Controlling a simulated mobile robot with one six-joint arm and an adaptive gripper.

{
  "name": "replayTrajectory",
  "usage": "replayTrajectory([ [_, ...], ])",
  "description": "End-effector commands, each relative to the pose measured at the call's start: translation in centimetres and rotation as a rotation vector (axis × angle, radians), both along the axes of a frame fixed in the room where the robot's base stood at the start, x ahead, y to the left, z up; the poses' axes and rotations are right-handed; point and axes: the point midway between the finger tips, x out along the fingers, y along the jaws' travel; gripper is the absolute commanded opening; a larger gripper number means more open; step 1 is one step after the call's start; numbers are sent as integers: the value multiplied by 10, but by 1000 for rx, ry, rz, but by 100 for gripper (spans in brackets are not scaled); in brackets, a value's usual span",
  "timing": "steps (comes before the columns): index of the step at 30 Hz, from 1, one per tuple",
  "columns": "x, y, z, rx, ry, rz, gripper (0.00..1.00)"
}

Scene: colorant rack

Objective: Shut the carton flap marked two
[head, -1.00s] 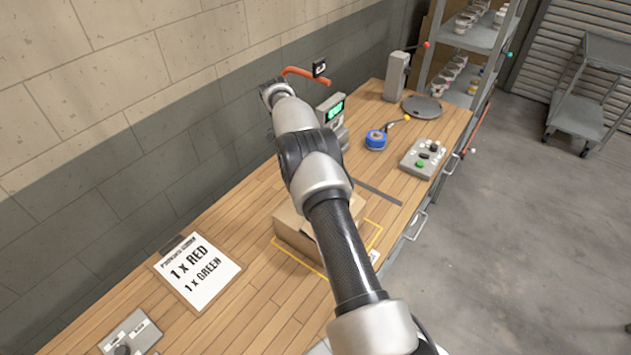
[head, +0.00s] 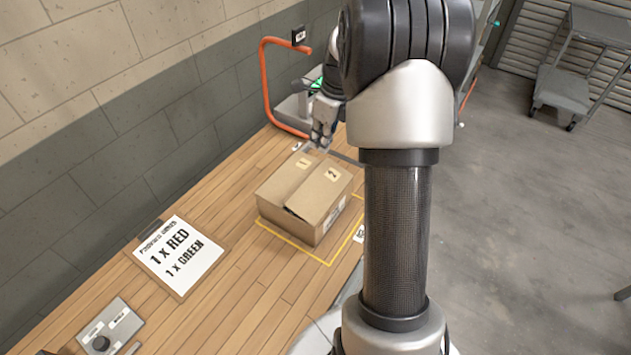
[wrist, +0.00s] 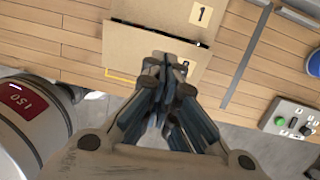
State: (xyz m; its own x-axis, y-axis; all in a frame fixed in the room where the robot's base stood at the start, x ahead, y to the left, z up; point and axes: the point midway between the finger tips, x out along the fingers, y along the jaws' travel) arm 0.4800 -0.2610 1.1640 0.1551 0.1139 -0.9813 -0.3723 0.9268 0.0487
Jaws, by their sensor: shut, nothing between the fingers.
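The cardboard carton (head: 318,228) sits on the workbench within a yellow outline. Its flap marked 1 (head: 287,178) lies nearly flat on the wall side. The flap marked 2 (head: 322,196) lies over the near side, slightly raised, with a dark gap between the two. In the wrist view flap 1 (wrist: 150,14) and flap 2 (wrist: 135,55) show the same gap, and the 2 label is partly hidden behind my fingers. My gripper (head: 319,145) is shut and empty, near the carton's far end; in the wrist view its fingertips (wrist: 168,64) overlap flap 2. I cannot tell whether they touch.
An orange rail (head: 266,85) stands against the wall beyond the carton. A paper sheet reading 1 x RED, 1 x GREEN (head: 178,253) and a grey control box (head: 108,325) lie left. A button box (wrist: 290,118) and blue item (wrist: 314,63) are right in the wrist view.

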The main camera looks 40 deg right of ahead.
Motion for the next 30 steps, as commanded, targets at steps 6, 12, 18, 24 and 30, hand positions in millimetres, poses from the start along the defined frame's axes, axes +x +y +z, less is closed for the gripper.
replayTrajectory([
  [6, -29, 3, 3, -12, -86, -45, 0],
  [12, -32, 4, -5, -16, -101, -53, 0],
  [18, -23, 8, -39, -13, -96, -51, 0],
  [24, -12, 12, -82, -13, -96, -52, 0],
  [30, -3, 15, -115, -14, -97, -51, 0],
])
